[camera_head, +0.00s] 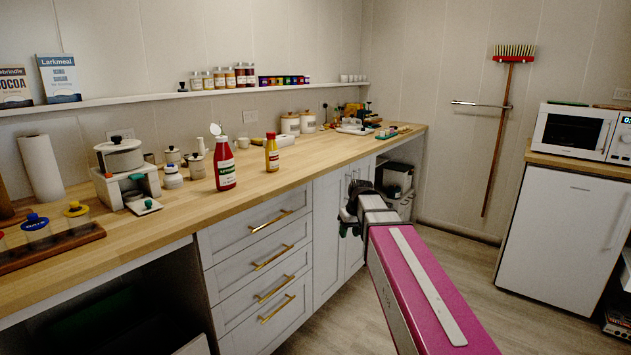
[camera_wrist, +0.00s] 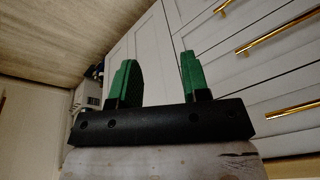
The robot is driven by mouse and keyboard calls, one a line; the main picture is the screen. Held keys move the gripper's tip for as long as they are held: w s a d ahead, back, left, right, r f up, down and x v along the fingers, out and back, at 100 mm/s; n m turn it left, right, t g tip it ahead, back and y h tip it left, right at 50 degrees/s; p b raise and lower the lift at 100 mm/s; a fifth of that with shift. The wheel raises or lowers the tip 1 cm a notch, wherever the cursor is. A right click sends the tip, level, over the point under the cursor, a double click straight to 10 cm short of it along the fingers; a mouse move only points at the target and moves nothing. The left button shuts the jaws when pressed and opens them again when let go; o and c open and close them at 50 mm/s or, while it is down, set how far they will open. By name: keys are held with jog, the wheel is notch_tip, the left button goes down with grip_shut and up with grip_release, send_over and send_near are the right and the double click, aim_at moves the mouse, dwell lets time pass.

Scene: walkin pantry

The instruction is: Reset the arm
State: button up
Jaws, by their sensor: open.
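My arm, with a magenta link, reaches forward from the lower right in the head view. My gripper (camera_head: 350,222) is at its far end, low in front of the white cabinet doors (camera_head: 328,240). In the wrist view my gripper (camera_wrist: 158,80) shows two green fingers set well apart with nothing between them. The cabinet doors and the drawers with gold handles (camera_wrist: 265,45) lie beyond the fingers, with the floor at the upper left. In the head view the fingers are small and partly hidden by the wrist.
The wooden counter (camera_head: 290,160) runs along the left wall. On it stand a red bottle (camera_head: 224,165), a smaller yellow bottle (camera_head: 271,152), a paper roll (camera_head: 40,168) and several jars. A white fridge (camera_head: 560,240) with a microwave (camera_head: 575,130) stands at the right. Floor between is clear.

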jog(key=s+d+f+m+g+h, duration=0.1)
jog(key=s+d+f+m, duration=0.1)
jog(key=s+f, duration=0.7)
jog(key=s+d+f+m, duration=0.1)
jog(key=s+d+f, duration=0.3)
jog(key=s+f, duration=0.5)
jog(key=shift+s+d+f+m+g+h, duration=0.35)
jog(key=shift+d+m+g+h, duration=0.05)
